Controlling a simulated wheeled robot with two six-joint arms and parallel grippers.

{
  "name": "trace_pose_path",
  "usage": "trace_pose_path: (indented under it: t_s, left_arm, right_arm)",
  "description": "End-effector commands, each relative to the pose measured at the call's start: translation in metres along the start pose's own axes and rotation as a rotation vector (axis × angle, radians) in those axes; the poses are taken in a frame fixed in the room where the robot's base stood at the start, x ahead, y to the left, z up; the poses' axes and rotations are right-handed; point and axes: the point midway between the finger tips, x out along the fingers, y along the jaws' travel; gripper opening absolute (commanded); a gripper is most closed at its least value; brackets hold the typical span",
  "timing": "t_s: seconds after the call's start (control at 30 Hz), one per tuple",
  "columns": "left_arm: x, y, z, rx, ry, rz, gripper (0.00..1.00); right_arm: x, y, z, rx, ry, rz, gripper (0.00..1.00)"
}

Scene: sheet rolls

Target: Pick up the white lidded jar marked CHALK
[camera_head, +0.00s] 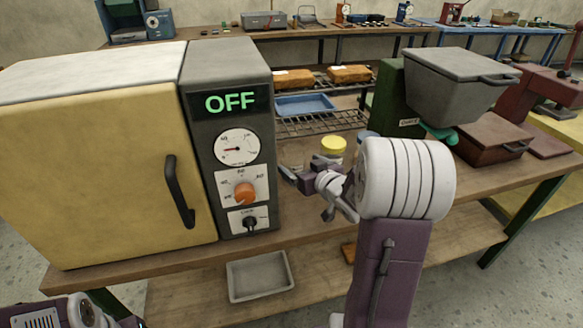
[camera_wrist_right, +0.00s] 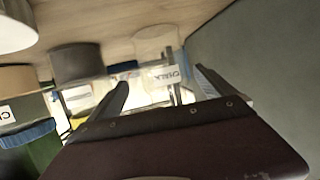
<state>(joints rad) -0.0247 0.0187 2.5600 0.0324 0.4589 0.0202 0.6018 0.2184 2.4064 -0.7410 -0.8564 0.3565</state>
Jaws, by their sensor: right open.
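In the right wrist view, which appears turned over with the tabletop along the top, a white label reading CHALK (camera_wrist_right: 165,75) shows between my right fingers. The pale jar (camera_wrist_right: 153,45) it seems to belong to is blurred and partly hidden by the gripper. My right gripper (camera_wrist_right: 161,79) is open, with nothing held. In the head view, my right gripper (camera_head: 304,192) is over the bench beside the oven's control panel. I cannot make out the CHALK jar in the head view; my right arm hides part of that area. Only part of my left arm shows at the bottom left.
The yellow oven (camera_head: 95,150) with its OFF display stands close left of the gripper. A yellow-lidded jar (camera_head: 333,145) is just behind it. A wire rack (camera_head: 320,122), blue tray (camera_head: 304,105) and grey hopper (camera_head: 455,80) stand farther back. A grey tray (camera_head: 260,292) lies below.

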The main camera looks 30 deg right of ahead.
Motion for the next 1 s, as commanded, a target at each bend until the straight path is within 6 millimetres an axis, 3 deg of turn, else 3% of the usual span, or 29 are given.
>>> trace_pose_path:
  t_s: [0.1, 0.27, 0.53, 0.8, 0.87, 1.0]
  left_arm:
    - [0.006, 0.0, 0.001, 0.0, 0.0, 0.0, 0.36]
    - [0.007, 0.0, 0.001, 0.0, 0.0, 0.0, 0.36]
    - [0.02, 0.0, 0.002, 0.0, 0.0, 0.0, 0.36]
    - [0.02, 0.0, 0.002, 0.0, 0.0, 0.0, 0.36]
    - [0.02, 0.0, 0.002, 0.0, 0.0, 0.0, 0.36]
    - [0.02, 0.0, 0.002, 0.0, 0.0, 0.0, 0.36]
  right_arm:
    - [0.017, -0.001, 0.002, -0.001, -0.001, -0.001, 0.94]
    - [0.023, -0.001, 0.001, 0.0, 0.0, 0.0, 0.94]
    - [0.067, -0.006, 0.002, 0.0, -0.002, 0.0, 0.94]
    - [0.072, -0.006, -0.001, 0.0, -0.001, 0.001, 0.94]
    - [0.072, -0.006, -0.001, 0.0, -0.001, 0.001, 0.8]
    - [0.072, -0.006, -0.001, 0.0, -0.001, 0.001, 0.41]
